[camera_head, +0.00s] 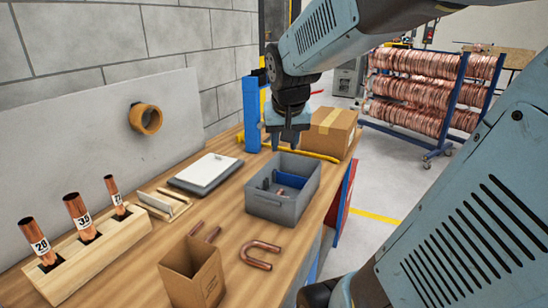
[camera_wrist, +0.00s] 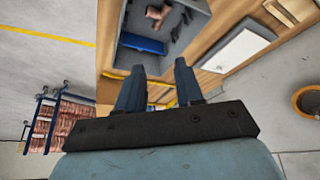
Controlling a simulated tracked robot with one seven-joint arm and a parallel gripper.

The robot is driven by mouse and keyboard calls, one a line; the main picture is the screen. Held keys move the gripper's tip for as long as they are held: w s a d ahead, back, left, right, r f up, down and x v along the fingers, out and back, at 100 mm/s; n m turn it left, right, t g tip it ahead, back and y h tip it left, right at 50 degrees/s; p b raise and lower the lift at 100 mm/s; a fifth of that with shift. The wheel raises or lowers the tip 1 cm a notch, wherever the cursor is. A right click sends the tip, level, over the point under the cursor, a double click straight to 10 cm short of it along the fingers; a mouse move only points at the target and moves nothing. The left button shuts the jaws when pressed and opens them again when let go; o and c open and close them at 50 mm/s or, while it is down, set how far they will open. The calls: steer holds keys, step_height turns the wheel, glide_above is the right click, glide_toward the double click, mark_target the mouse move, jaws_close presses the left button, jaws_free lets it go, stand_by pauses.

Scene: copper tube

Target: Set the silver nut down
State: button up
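My gripper (camera_head: 288,141) hangs above the back part of the grey bin (camera_head: 285,209), fingers pointing down. In the wrist view my gripper (camera_wrist: 158,72) has its two dark fingers apart, with no object visible between them. The grey bin also shows in the wrist view (camera_wrist: 195,28), beyond the fingertips. Inside it are a blue piece (camera_head: 290,180), also in the wrist view (camera_wrist: 142,43), and a small copper fitting (camera_wrist: 158,14). I cannot make out a silver nut in either view.
A cardboard box (camera_head: 331,130) stands behind the bin and a blue post (camera_head: 251,113) to its left.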

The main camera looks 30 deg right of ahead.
steer(key=s+a+r+n+t+y, duration=0.1)
steer(key=s+a+n, duration=0.2)
steer(key=s+a, duration=0.3)
steer(key=s, duration=0.4)
steer(key=shift+s+a+r+n+y, duration=0.2)
steer(key=shift+s+r+n+y, duration=0.1)
steer(key=shift+s+r+y, duration=0.1)
stand_by(0.6)
